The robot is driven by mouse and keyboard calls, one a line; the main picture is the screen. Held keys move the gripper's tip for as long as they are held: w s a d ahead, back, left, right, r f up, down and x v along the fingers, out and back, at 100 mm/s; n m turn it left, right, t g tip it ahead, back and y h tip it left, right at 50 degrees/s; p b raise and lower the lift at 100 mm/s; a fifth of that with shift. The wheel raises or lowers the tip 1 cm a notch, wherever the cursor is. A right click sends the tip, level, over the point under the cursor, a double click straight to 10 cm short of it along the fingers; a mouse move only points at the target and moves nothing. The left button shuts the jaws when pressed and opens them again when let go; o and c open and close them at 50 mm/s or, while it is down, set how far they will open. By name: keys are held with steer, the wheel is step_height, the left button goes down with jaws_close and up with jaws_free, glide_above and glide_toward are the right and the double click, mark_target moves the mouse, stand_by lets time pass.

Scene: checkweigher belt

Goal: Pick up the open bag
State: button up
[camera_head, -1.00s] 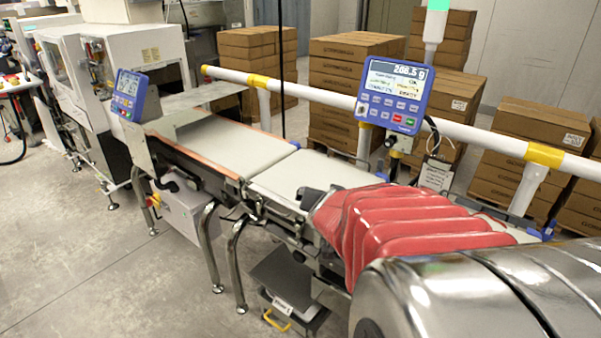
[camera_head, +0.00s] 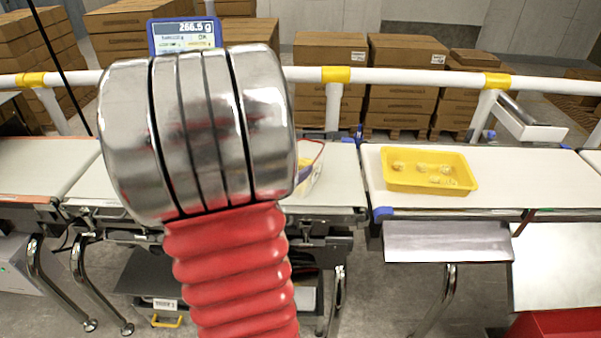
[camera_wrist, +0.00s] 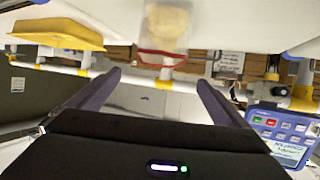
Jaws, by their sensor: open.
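The open bag (camera_head: 309,168) stands on the white belt in the head view, a clear pouch with a red edge and pale contents. My arm hides its left part. In the wrist view, whose picture is upside down, the bag (camera_wrist: 166,28) shows at the top middle, with its red rim towards the gripper. My gripper (camera_wrist: 160,80) is open and empty, its two dark fingers spread apart below the bag in that picture. A gap separates the fingers from the bag. The gripper is hidden behind my arm in the head view.
A yellow tray (camera_head: 388,178) with several small bags sits on the belt to the right. A white rail (camera_head: 420,78) runs behind the belt. A blue weight display (camera_head: 183,36) stands behind my arm. Stacked cartons (camera_head: 398,55) are at the back.

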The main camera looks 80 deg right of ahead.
steer(key=shift+x, duration=4.25)
steer(key=shift+x, duration=2.6)
steer(key=c, duration=1.7)
